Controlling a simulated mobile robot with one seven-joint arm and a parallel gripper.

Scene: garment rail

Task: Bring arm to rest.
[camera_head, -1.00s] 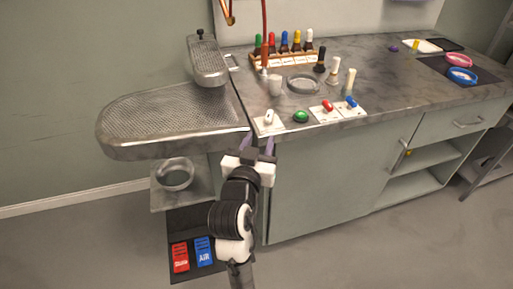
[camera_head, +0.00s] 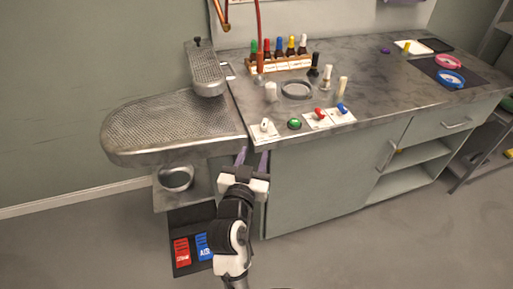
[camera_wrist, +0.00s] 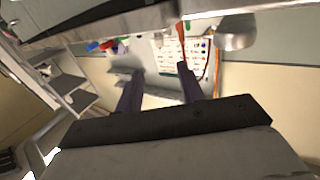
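My gripper (camera_head: 252,160) is in front of the cabinet, just below the counter's front edge, in the head view. Its two purple-grey fingers point up and stand apart with nothing between them. In the wrist view my gripper (camera_wrist: 158,88) also shows its fingers spread, with open space between them. My arm reaches up from the bottom of the head view.
The counter (camera_head: 370,85) carries switches, a green button (camera_head: 294,124), a bottle rack (camera_head: 280,64) and a ring-shaped dish (camera_head: 297,89). A perforated pressing board (camera_head: 170,125) juts out left of my gripper. Red (camera_head: 181,251) and blue (camera_head: 204,246) pedals lie below.

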